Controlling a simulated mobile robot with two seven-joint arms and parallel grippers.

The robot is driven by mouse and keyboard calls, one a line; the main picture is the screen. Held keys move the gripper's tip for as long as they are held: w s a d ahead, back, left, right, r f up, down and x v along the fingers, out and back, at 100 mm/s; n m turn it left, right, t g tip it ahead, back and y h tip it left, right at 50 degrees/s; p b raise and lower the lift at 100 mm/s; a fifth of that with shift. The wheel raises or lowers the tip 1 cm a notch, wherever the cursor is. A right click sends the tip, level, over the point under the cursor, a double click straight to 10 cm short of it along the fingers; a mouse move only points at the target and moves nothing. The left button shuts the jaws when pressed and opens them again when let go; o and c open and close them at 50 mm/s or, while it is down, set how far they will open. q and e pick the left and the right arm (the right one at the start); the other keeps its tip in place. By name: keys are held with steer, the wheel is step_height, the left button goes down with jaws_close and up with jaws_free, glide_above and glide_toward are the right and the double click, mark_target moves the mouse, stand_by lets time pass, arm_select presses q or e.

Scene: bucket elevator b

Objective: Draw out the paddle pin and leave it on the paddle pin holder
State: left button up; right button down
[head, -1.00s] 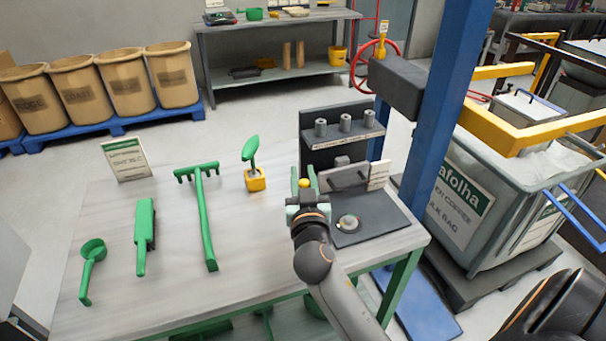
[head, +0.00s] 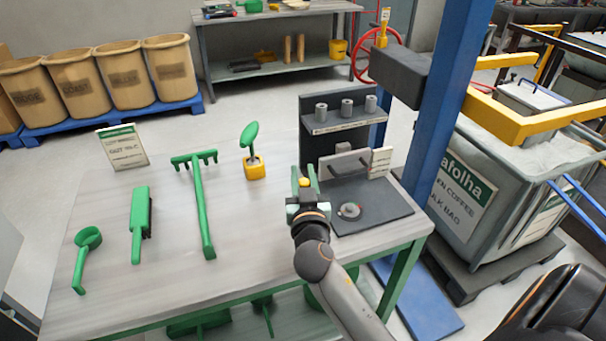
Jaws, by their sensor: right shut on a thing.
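My right gripper (head: 305,188) is over the right half of the workbench, at the left side of a dark stand. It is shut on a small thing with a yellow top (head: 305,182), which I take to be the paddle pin. Its lower part is hidden by the fingers and wrist. The dark stand (head: 310,105) has a shelf with three grey cylinders, a dark base plate (head: 378,218) with a small round grey piece (head: 349,211), and a small white label. I cannot tell which part is the paddle pin holder. My left gripper is not in view.
On the workbench (head: 170,285) lie a green scoop (head: 88,240), a green brush (head: 138,225) and a green rake (head: 200,205). A green tool stands in a yellow block (head: 254,168). A blue post (head: 437,110) and a grey bin (head: 465,200) stand at the right.

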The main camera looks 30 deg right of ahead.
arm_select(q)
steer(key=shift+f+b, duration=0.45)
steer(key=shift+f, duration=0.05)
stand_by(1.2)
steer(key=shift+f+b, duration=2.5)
arm_select(e)
steer(key=shift+f, duration=2.3)
steer(key=c, duration=0.8)
jaws_free()
steer(key=shift+c, duration=0.2)
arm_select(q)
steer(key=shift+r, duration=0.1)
arm_select(e)
steer(key=shift+o, duration=1.3)
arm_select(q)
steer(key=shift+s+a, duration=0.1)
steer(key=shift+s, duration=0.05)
arm_select(e)
steer(key=shift+s+a, duration=0.1)
